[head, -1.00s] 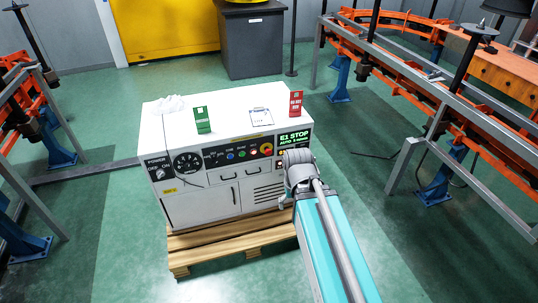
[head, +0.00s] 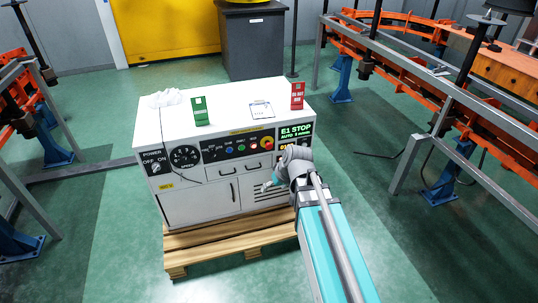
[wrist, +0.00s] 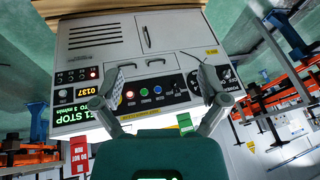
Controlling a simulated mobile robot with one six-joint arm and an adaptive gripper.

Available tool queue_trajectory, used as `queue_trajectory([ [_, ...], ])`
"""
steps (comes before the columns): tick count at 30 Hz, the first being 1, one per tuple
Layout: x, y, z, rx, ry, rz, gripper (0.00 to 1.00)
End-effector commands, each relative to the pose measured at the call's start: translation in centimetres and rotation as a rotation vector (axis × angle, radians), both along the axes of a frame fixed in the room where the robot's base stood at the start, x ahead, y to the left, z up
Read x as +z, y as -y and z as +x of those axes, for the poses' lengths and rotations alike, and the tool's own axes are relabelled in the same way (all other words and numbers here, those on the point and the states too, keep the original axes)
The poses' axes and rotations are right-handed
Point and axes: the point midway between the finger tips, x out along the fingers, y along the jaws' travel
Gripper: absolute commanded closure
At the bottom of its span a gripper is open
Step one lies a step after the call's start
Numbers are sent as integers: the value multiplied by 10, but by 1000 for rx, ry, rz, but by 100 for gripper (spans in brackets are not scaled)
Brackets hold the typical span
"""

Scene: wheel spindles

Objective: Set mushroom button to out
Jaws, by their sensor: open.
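The mushroom button (head: 266,143) is a red cap on a yellow surround, on the right part of the white cabinet's dark control panel. How far out its cap stands is too small to tell. In the wrist view the panel appears upside down, and the button seems hidden behind the left finger. My gripper (wrist: 158,76) is open and empty, its two fingers spread in front of the panel. In the head view my gripper (head: 270,184) shows low in front of the cabinet, below the panel, partly covered by my wrist.
The white cabinet (head: 170,128) stands on a wooden pallet (head: 215,250). A green sign (head: 200,111), a clipboard (head: 261,110) and a red sign (head: 297,96) are on its top. Lamps and a dial (head: 185,158) share the panel. Orange racks stand at both sides.

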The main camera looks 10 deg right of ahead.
Motion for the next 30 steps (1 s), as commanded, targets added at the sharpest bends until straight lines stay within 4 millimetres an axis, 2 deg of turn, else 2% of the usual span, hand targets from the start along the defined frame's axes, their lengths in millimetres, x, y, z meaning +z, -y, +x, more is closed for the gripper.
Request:
queue_trajectory([
  [1,-16,-4,12,17,37,23,7],
  [15,-58,-27,101,121,407,187,7],
  [22,-74,-28,142,124,590,231,7],
  [30,-92,-19,186,87,793,247,7],
])
